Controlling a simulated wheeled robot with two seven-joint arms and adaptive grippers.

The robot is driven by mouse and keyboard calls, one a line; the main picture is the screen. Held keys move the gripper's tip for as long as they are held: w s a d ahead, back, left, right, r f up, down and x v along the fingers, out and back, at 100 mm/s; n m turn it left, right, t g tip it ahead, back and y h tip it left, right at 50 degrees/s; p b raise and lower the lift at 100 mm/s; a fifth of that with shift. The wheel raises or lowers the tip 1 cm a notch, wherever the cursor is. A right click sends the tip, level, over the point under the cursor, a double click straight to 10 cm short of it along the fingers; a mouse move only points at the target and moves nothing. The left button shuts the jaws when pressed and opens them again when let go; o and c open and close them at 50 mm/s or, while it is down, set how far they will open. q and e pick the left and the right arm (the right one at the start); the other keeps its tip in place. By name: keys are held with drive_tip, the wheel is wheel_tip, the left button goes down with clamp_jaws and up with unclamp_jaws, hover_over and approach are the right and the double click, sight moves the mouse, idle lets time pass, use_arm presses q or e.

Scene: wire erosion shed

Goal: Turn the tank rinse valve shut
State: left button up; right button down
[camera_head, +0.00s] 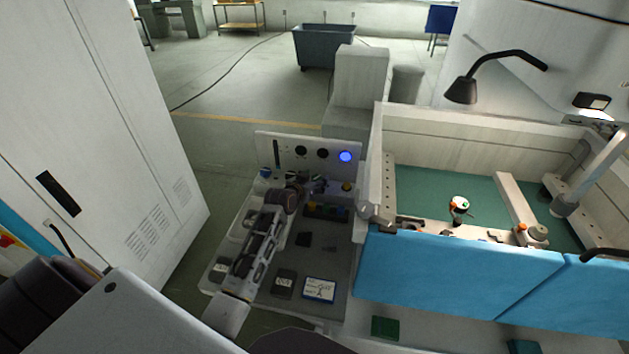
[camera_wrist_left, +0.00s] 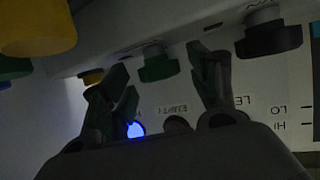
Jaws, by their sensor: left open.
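My left gripper (camera_head: 318,184) reaches over the grey console to the foot of its upright panel (camera_head: 268,146). In the left wrist view its two fingers (camera_wrist_left: 157,66) are apart, on either side of a green knob (camera_wrist_left: 157,66). I cannot tell whether they touch it. A dark knob (camera_wrist_left: 269,39) is to the right, and a yellow one (camera_wrist_left: 92,77) to the left. I cannot read which knob is the tank rinse valve. My right gripper is not seen.
The panel has dark round gauges and a lit blue lamp (camera_head: 345,156). A large yellow part (camera_wrist_left: 35,25) is close to the wrist camera. Cards (camera_head: 320,289) lie on the console. A blue-fronted tank (camera_head: 450,275) stands right, a white cabinet (camera_head: 90,110) left.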

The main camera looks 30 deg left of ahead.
use_arm(q)
drive_tip(key=c, duration=1)
